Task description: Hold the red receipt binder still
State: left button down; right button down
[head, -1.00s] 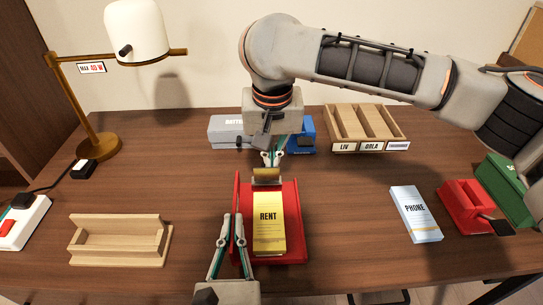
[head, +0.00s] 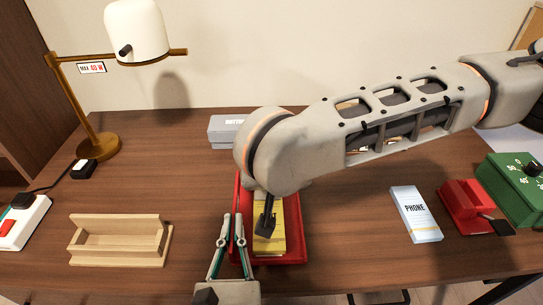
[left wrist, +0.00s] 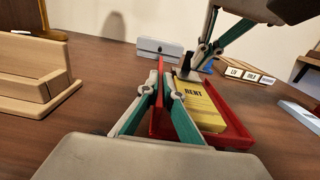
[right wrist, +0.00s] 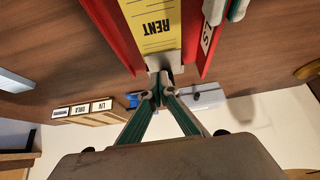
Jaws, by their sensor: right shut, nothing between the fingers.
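The red receipt binder (head: 293,255) lies on the desk with a yellow pad marked RENT (right wrist: 153,25) inside it. My right arm covers its far part in the head view. My left gripper (head: 232,216) is closed on the binder's left side wall; in the left wrist view the red wall (left wrist: 156,118) stands between its fingers. My right gripper (right wrist: 160,88) is shut and empty, its tips close to a metal piece (right wrist: 163,62) at the pad's end. Whether they touch it I cannot tell.
A wooden holder (head: 118,252) stands at left, near a lamp (head: 100,147). A PHONE pad (head: 415,215), a red device (head: 467,208) and a green box (head: 512,190) are at right. A grey box (head: 222,130) stands behind. Bare desk lies between the holder and binder.

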jog(key=shift+w, duration=0.1)
jog(key=shift+w+f, duration=0.1)
jog(key=shift+w, duration=0.6)
jog(key=shift+w+r, duration=0.15)
jog(key=shift+r, duration=0.45)
notch_tip(320, 180, up, 3)
jog(key=shift+r, duration=0.1)
jog(key=s+r, duration=0.2)
jog(key=s, duration=0.7)
jog(key=shift+s+r, duration=0.3)
jog(key=shift+s, duration=0.05)
